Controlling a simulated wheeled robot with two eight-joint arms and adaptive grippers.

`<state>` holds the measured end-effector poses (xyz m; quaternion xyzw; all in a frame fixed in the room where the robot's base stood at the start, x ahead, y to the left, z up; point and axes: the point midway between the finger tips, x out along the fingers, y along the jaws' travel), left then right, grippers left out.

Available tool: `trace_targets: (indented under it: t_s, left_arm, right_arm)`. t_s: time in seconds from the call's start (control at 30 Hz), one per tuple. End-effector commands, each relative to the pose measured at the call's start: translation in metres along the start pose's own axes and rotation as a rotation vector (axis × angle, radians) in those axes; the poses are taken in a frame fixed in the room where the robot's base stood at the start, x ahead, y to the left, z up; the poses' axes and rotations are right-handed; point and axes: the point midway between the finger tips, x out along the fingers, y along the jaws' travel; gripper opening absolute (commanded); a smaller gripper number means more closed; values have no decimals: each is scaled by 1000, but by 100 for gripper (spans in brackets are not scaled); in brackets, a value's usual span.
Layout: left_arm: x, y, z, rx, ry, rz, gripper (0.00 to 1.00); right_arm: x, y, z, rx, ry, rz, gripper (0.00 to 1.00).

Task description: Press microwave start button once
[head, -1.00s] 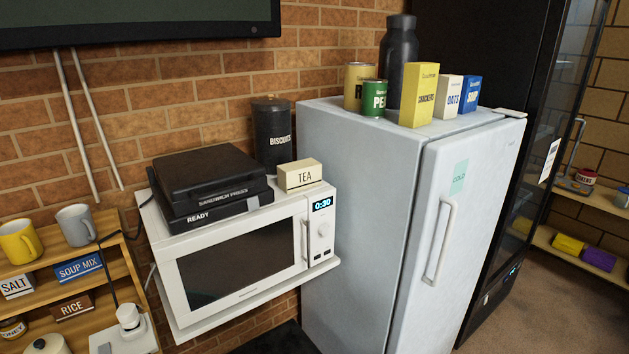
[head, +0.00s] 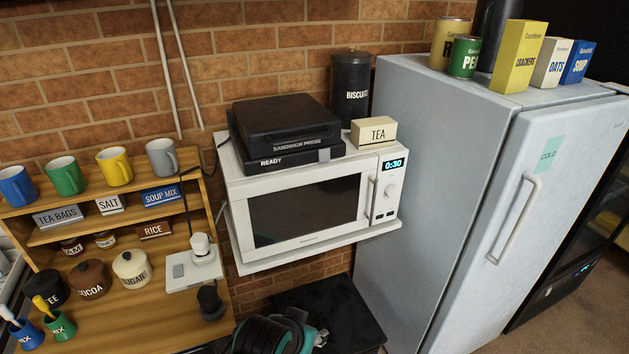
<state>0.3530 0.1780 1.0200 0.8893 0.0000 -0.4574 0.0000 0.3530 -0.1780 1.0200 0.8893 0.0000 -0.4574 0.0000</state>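The white microwave (head: 297,244) sits on a wall shelf in the middle of the head view, its door closed. Its control panel on the right has a lit display (head: 394,164) reading 0:30. Below the display is a round knob (head: 390,190). Two small dark buttons (head: 384,216) sit at the bottom of the panel; their labels are too small to read. A black and teal part at the bottom edge may belong to my arm.
A sandwich press (head: 285,120) and a TEA box (head: 374,132) stand on the microwave, with a biscuit tin (head: 350,88) behind. The fridge (head: 440,160) stands close on the right. A wooden shelf rack (head: 120,290) is on the left. A black surface (head: 335,300) lies below.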

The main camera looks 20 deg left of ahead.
Motion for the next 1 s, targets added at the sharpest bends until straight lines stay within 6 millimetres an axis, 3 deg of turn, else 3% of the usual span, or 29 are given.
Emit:
trace_targets:
  t_s: [0.03, 0.13, 1.0]
  left_arm:
    - [0, 0, 0, 0, 0, 0, 23]
    - [0, 0, 0, 0, 0, 0, 0]
    - [0, 0, 0, 0, 0, 0, 0]
  right_arm:
    - [0, 0, 0, 0, 0, 0, 0]
    - [0, 0, 0, 0, 0, 0, 0]
    - [0, 0, 0, 0, 0, 0, 0]
